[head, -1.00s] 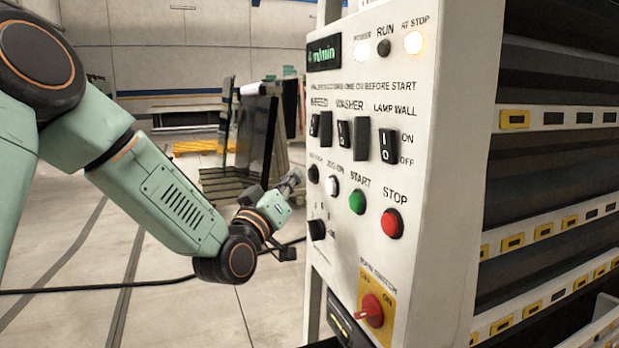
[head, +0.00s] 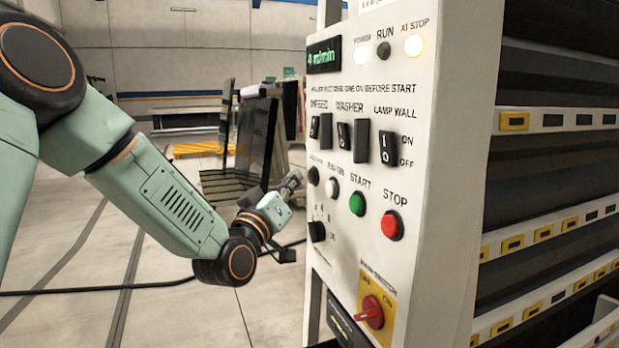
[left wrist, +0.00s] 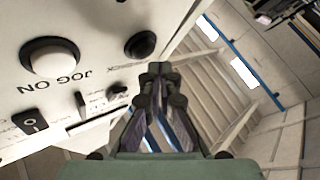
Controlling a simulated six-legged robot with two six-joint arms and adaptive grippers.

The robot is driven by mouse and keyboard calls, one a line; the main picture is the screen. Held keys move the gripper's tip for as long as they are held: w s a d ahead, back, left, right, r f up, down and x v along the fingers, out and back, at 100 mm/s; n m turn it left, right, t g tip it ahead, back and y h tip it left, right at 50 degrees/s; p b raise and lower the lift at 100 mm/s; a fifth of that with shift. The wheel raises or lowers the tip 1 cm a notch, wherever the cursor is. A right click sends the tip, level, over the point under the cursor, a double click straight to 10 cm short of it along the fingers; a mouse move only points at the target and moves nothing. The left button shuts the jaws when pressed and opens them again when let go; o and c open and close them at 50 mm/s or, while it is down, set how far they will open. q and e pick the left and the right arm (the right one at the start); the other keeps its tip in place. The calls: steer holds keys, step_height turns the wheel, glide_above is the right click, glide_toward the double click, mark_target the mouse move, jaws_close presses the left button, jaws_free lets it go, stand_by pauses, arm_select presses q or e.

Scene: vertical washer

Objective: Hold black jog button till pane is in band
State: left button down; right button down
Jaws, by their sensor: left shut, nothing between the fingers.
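The black jog button (head: 313,175) is a small round button at the left edge of the white control panel, left of the white JOG ON button (head: 332,187). In the left wrist view the black button (left wrist: 140,44) is close to the fingertips, and the white button (left wrist: 50,58) is large at the left. My left gripper (head: 293,183) is shut and empty, just left of the panel's edge near the black button; its fingers (left wrist: 160,72) show together in the left wrist view. A gap seems to remain between them and the button. I cannot make out a pane in the washer. My right gripper is out of view.
The panel carries a green START button (head: 357,203), a red STOP button (head: 392,225), black rocker switches (head: 361,140) and a red rotary switch (head: 370,311). The AT STOP lamp (head: 413,46) is lit. Dark sheets (head: 257,138) lean on a rack behind. Floor left of the panel is open.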

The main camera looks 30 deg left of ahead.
arm_select(q)
steer(key=shift+w+d+b, duration=0.25)
steer(key=shift+w+b, duration=0.05)
steer(key=shift+w, duration=0.1)
